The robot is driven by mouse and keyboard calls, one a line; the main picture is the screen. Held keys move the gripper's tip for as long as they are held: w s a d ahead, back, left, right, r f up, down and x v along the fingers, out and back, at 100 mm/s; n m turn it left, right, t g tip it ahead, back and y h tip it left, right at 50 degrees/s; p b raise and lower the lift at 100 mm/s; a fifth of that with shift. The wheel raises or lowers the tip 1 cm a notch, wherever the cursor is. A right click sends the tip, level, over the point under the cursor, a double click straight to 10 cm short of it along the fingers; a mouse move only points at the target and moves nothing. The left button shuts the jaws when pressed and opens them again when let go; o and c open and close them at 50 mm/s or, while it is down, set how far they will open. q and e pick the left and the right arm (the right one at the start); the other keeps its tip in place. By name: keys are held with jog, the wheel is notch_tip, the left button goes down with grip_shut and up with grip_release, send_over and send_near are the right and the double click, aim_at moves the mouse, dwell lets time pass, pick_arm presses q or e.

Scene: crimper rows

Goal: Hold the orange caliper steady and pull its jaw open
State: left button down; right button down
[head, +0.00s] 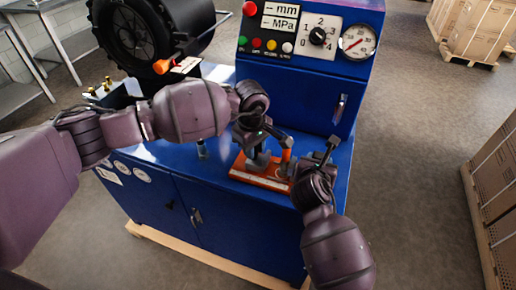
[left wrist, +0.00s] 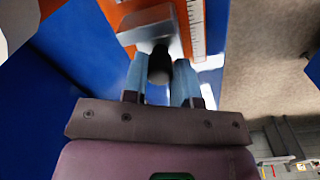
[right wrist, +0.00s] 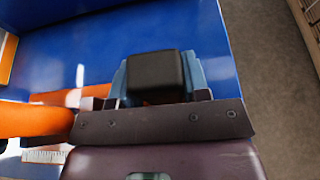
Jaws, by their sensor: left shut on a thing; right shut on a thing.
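The orange caliper (head: 262,180) lies on the blue machine's work surface. Its orange plate carries a white ruled scale (left wrist: 197,28) and a grey block (left wrist: 148,24). My left gripper (head: 259,156) is above the plate, its fingers shut around a black knob (left wrist: 159,64) beside the grey block. My right gripper (head: 306,165) is at the caliper's right end. In the right wrist view its fingers are shut around a black block (right wrist: 155,70), with an orange bar (right wrist: 35,121) to the left. The grippers and arms hide parts of the caliper, and the jaw gap is unclear.
The blue machine (head: 230,225) has an upright panel with buttons, a dial (head: 318,36) and a gauge (head: 358,41). A large black wheel (head: 125,35) stands at the back left. Cardboard boxes (head: 497,180) stand at the right. Open floor lies between them and the machine.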

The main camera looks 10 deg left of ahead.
pick_arm(q)
jog(key=c, duration=1.2)
grip_release()
jog(key=shift+o, duration=0.2)
notch_tip(320, 180, up, 12)
jog(key=shift+a, duration=0.15)
pick_arm(e)
jog(key=shift+d, duration=0.1)
pick_arm(q)
jog(key=shift+s, duration=0.1)
pick_arm(e)
jog(key=c, duration=0.5)
grip_release()
jog(key=shift+s, duration=0.1)
